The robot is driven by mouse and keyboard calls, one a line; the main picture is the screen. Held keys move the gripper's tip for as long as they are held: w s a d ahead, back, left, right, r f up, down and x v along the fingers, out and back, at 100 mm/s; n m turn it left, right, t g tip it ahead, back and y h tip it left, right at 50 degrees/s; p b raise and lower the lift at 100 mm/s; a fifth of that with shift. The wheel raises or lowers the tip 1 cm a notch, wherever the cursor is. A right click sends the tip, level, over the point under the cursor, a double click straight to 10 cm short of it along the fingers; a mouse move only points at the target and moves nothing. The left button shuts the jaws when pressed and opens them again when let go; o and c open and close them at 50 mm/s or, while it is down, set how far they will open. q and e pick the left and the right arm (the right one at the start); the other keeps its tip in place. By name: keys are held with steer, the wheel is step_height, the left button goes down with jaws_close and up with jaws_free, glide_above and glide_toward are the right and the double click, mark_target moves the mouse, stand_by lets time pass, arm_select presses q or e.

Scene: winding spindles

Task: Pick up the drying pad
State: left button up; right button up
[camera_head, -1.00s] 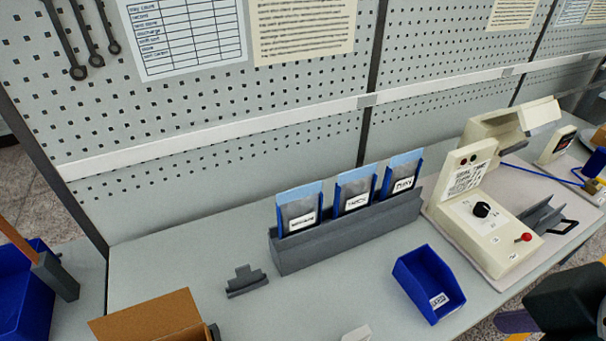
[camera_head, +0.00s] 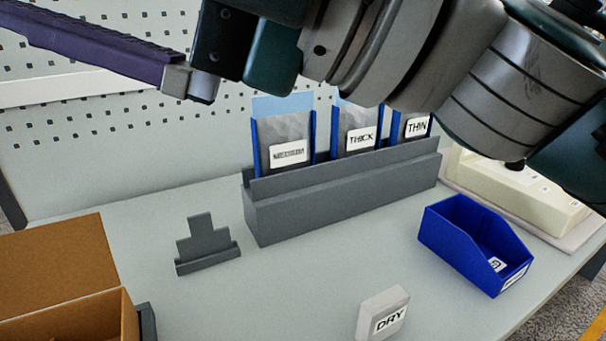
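The drying pad (camera_head: 383,314) is a small white block with "DRY" on its front face. It sits on the grey table near the front edge of the view. My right arm comes in from the right and crosses the top of the view. Its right gripper (camera_head: 110,44) points left at the upper left, well above the table and apart from the pad. Only one long purple finger shows clearly, so its opening cannot be judged. My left gripper is not in view.
A grey rack (camera_head: 345,192) holds several labelled pouches behind the pad. A blue bin (camera_head: 452,232) stands at right, a grey stepped holder (camera_head: 207,245) at left, and a cardboard box (camera_head: 55,265) at front left. The table around the pad is clear.

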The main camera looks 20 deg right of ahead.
step_height(320, 180, down, 6)
steer(key=s+a+n+g+h+b, duration=0.1)
steer(key=s+a+n+g+h, duration=0.1)
steer(key=n+g, duration=0.35)
steer(key=g+h+b, duration=0.4)
steer(key=h, duration=1.4)
glide_above(386, 299)
steer(key=shift+n+t, duration=0.25)
steer(key=shift+n, duration=0.2)
step_height(386, 299, down, 19)
steer(key=shift+s+d+f, duration=0.1)
steer(key=shift+s+d, duration=0.05)
step_height(386, 299, down, 4)
steer(key=shift+d+r, duration=0.1)
steer(key=shift+r, duration=0.15)
steer(key=f, duration=0.6)
steer(key=shift+a, duration=0.25)
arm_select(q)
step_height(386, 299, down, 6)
